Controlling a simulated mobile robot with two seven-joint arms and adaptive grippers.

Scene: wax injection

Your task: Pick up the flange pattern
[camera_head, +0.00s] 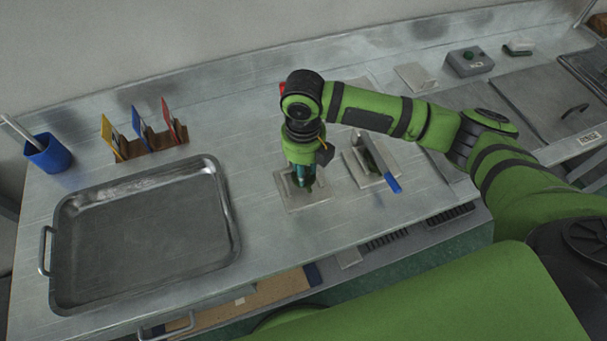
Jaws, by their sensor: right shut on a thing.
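My right gripper (305,182) points down over a pale square plate (318,203) near the middle of the bench. It is shut on a small dark teal-green piece, which I take to be the flange pattern; the fingers and wrist hide most of it. I cannot tell whether the piece touches the plate or is just above it. My left gripper is not in view.
A large empty metal tray (66,235) lies on the left of the bench. Behind it are a blue cup (48,155) and a wooden rack with coloured cards (150,145).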

